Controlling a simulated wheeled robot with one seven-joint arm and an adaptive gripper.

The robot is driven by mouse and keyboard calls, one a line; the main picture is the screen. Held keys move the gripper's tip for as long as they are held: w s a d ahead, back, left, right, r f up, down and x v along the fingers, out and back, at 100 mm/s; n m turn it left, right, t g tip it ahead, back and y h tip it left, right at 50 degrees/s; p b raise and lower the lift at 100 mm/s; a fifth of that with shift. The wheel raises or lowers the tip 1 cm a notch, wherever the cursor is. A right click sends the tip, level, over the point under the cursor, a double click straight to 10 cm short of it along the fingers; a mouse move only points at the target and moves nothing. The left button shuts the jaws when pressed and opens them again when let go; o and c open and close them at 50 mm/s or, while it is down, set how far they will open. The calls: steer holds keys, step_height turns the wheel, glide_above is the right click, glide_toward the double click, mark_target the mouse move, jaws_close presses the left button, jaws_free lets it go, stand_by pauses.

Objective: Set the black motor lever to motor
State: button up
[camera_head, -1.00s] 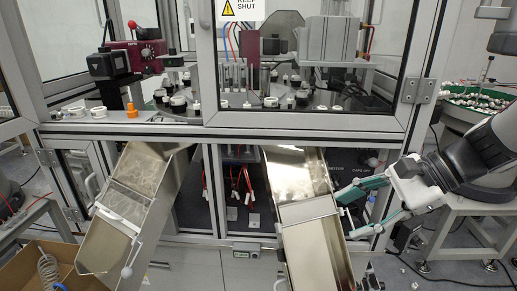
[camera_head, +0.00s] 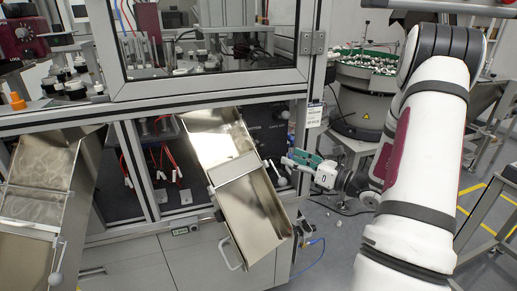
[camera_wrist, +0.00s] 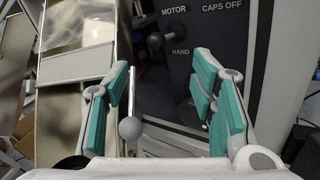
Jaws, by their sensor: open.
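The black motor lever (camera_wrist: 155,41) shows in the wrist view on a dark panel (camera_wrist: 228,55), its knob between the printed words MOTOR and HAND. CAPS OFF is printed to the right. A second dark lever or knob (camera_wrist: 188,112) is partly hidden behind the right finger. My gripper (camera_wrist: 165,100) is open, with teal pads either side of the view, and the motor lever lies beyond the fingertips, apart from them. In the head view my gripper (camera_head: 290,160) is right of the right-hand metal chute, in front of the dark panel; the lever is too small to tell there.
A grey ball (camera_wrist: 130,128) on a thin rod shows close to the left finger. The right metal chute (camera_head: 252,205) stands left of my gripper, and another chute (camera_head: 35,190) is further left. A green-rimmed bowl feeder (camera_head: 365,75) stands behind my arm.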

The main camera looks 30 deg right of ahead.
mark_target(262, 146)
steer(key=x, duration=1.2)
steer(key=shift+w+a, duration=0.15)
steer(key=shift+w, duration=0.15)
jaws_close()
